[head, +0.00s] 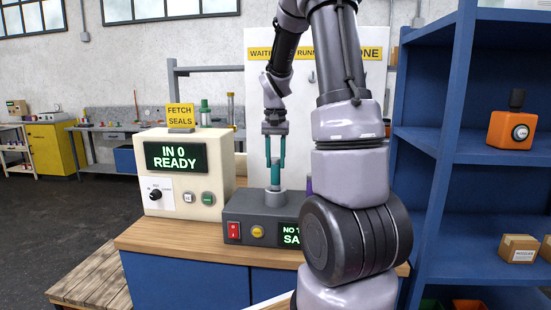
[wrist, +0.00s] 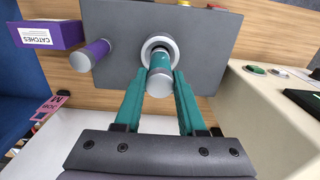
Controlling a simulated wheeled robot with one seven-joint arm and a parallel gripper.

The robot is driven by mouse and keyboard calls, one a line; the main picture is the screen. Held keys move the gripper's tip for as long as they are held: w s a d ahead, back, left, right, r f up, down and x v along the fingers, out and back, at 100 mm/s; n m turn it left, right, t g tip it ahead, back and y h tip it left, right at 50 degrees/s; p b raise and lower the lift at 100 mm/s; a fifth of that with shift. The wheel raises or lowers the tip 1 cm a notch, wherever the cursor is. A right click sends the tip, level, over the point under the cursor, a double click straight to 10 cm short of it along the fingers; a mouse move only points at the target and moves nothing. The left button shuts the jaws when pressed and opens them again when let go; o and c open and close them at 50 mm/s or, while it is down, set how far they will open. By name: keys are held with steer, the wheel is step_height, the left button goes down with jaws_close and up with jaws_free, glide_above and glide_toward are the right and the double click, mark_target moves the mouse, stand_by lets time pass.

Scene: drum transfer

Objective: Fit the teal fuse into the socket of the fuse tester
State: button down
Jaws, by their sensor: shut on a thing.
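The teal fuse (head: 275,174) stands upright between the fingertips of my gripper (head: 275,160), which is shut on it. In the wrist view the fuse (wrist: 160,76) shows a silver cap towards the camera, between the teal fingers of my gripper (wrist: 160,84). Its far end meets the pale ring of the socket (wrist: 159,48); how deep it sits is hidden. In the head view the round grey socket (head: 275,199) rises from the dark fuse tester (head: 255,215), directly below the fuse. The tester display is partly hidden by my arm.
A purple cylinder (wrist: 90,56) stands on the tester beside the socket. A purple box marked CATCHES (wrist: 45,34) is near it. A cream console reading IN 0 READY (head: 186,180) stands to the left on the wooden bench (head: 150,237). Blue shelves (head: 470,190) stand right.

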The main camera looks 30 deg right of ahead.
mark_target(275, 173)
steer(key=shift+f, duration=2.35)
steer(key=shift+c, duration=2.1)
jaws_free()
step_height(275, 173, up, 11)
steer(key=shift+f, duration=0.15)
